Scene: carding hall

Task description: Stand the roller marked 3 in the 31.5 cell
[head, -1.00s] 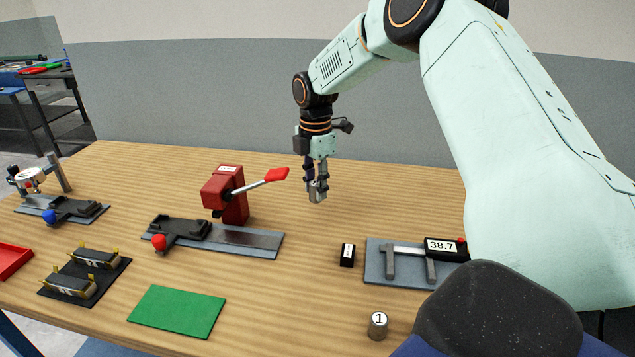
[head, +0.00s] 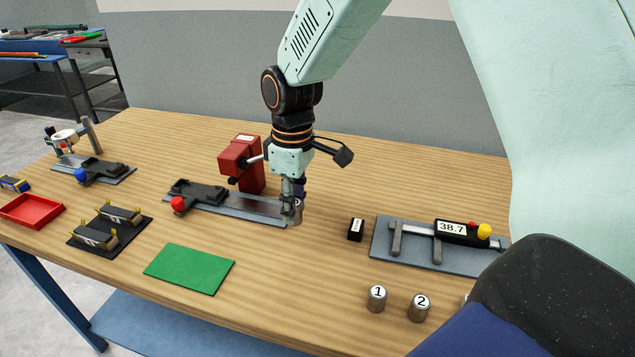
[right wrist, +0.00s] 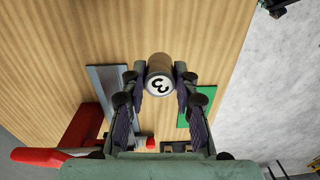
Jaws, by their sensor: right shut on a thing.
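My right gripper (head: 293,202) is shut on the roller marked 3 (right wrist: 159,82), a short metal cylinder whose white numbered end faces the wrist camera. In the head view the roller (head: 298,214) shows partly between the fingers, close to the right end of a long grey steel plate (head: 262,208). I cannot tell whether it touches the plate or the table. No cell marked 31.5 is readable in either view. My left gripper is not in view.
Rollers marked 1 (head: 377,299) and 2 (head: 419,307) stand at the front right. A caliper with a 38.7 display (head: 452,228) lies behind them. A small black block (head: 356,230), green mat (head: 190,269) and red lever device (head: 241,164) are nearby. Bare wood lies between the mat and rollers.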

